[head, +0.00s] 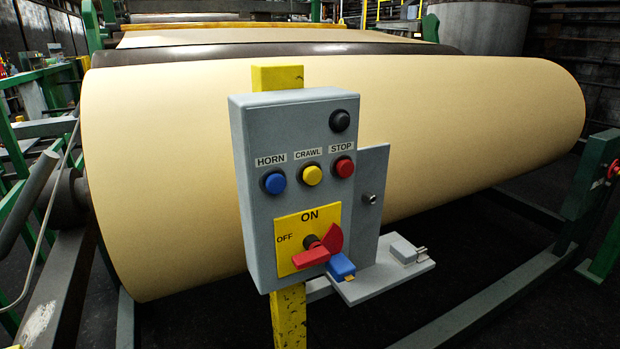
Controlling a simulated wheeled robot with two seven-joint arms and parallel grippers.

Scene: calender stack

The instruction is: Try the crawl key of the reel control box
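The grey reel control box (262,225) stands upright on a yellow post (290,318) in the middle of the head view. Its yellow crawl key (312,174), labelled CRAWL, sits between the blue horn key (274,183) and the red stop key (343,167). A dark round lamp or button (340,121) is above them. Below, a red rotary handle (324,246) sits on a yellow ON/OFF plate (290,225); I cannot tell which setting it points to. A blue padlock-like block (341,267) is just below the handle; whether it is attached is unclear. Neither gripper is in view.
A grey side plate (367,170) with a small metal knob (369,199) adjoins the box. A small shelf (385,280) below carries a grey block (404,252). A large tan paper reel (470,120) lies close behind. Green rails (22,180) stand at left.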

